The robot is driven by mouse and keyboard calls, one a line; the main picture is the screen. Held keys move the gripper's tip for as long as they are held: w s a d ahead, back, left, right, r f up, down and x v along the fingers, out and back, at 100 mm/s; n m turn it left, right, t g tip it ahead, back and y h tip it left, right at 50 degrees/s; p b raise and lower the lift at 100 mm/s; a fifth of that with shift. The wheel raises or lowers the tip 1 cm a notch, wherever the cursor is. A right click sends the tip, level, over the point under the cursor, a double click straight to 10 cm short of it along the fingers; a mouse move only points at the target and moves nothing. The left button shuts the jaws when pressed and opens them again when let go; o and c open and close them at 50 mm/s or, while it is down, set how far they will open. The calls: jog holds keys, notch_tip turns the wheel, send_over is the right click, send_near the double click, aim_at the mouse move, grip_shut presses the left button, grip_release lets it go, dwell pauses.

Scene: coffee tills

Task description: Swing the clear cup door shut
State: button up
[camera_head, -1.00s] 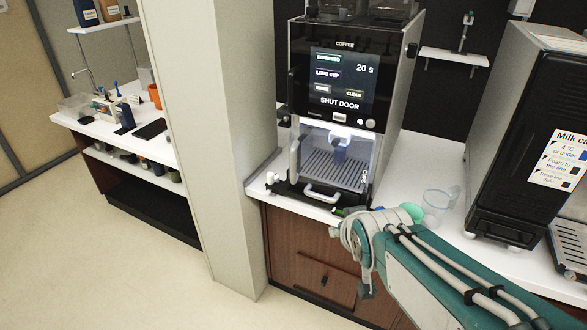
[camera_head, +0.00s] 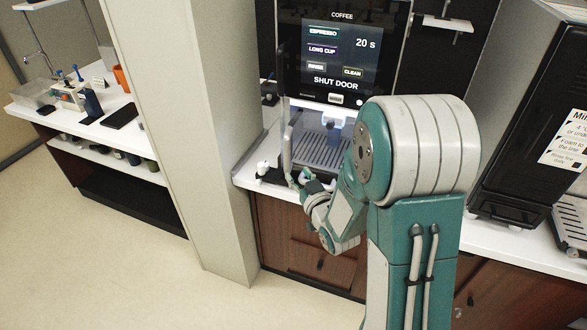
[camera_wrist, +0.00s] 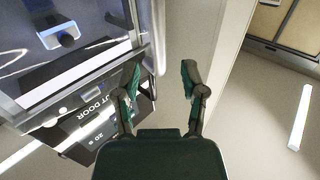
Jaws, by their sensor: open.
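The coffee machine (camera_head: 333,55) shows "SHUT DOOR" on its screen. In the head view the clear cup door (camera_head: 287,140) stands nearly edge-on at the left of the lit cup bay (camera_head: 318,148), so it looks open. My gripper (camera_head: 303,178) is low at the front left of the bay, near the door's lower end; my arm hides part of the bay. In the wrist view, upside down, my open gripper (camera_wrist: 160,80) has nothing visible between its fingers. A clear framed panel (camera_wrist: 85,75), apparently the door, lies left of the fingers; contact is unclear.
A pale pillar (camera_head: 185,130) stands close to the machine's left. A small white item (camera_head: 263,169) sits on the counter by the bay. A dark milk cabinet (camera_head: 525,130) stands at the right. Open floor (camera_head: 110,260) lies at the left.

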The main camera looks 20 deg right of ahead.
aim_at(288, 159)
jog(key=w, duration=0.4)
jog(key=w+a, duration=0.1)
jog(key=w, duration=0.2)
jog(key=shift+w+a, duration=0.15)
jog(key=shift+w, duration=0.25)
jog(key=shift+c, duration=0.6)
grip_shut()
